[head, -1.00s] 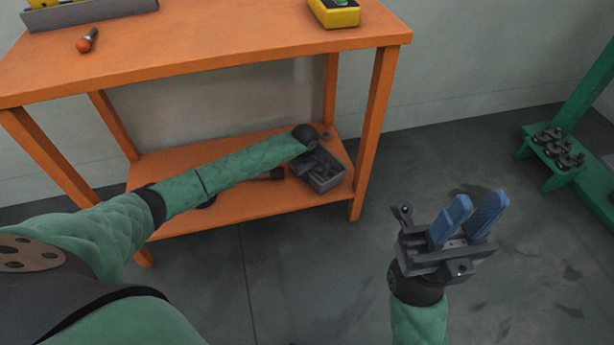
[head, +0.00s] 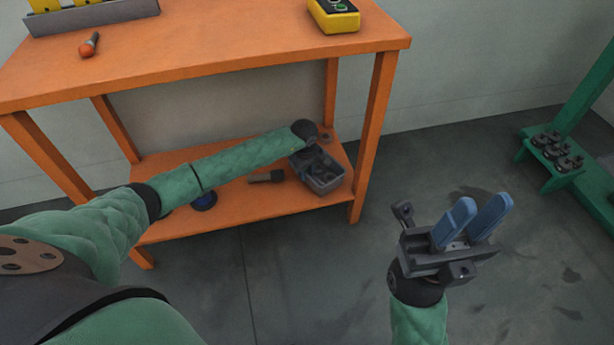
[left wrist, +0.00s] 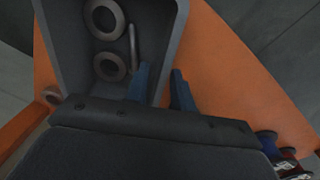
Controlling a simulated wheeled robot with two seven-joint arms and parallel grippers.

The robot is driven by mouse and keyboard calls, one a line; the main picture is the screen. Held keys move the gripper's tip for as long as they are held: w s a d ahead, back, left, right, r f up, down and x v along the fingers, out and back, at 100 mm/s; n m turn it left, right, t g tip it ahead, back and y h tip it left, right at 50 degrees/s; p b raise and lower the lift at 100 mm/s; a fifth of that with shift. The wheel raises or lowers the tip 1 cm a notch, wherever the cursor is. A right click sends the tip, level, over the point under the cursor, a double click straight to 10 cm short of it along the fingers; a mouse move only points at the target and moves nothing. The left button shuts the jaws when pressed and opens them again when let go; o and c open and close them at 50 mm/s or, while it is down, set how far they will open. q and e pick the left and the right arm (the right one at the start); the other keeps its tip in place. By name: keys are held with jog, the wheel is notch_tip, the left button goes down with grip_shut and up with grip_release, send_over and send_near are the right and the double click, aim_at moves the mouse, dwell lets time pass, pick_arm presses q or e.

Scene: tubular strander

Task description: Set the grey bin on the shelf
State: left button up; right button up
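The grey bin (head: 322,184) rests on the lower orange shelf (head: 240,213), near its right end. In the left wrist view the bin (left wrist: 72,45) holds dark rings and a thin rod. My left gripper (left wrist: 160,88) is at the bin's rim, one blue finger inside the wall and one outside. A gap shows between the fingers, and they look open astride the wall. In the head view the left gripper is small and dark above the bin. My right gripper (head: 472,222) is open and empty over the floor.
On the lower shelf lie a dark mallet-like tool (head: 266,177) and a blue spool (head: 204,201). The orange table top (head: 220,50) is above, with a yellow device (head: 334,16). A table leg (head: 372,140) stands right of the bin. A green stand (head: 565,165) is far right.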

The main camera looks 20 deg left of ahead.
pick_arm(q)
notch_tip(320, 180, up, 9)
jog(key=p, duration=0.1)
jog(key=shift+s+f, duration=0.15)
jog(key=shift+s, duration=0.05)
jog(key=shift+a, duration=0.1)
dwell(0.4)
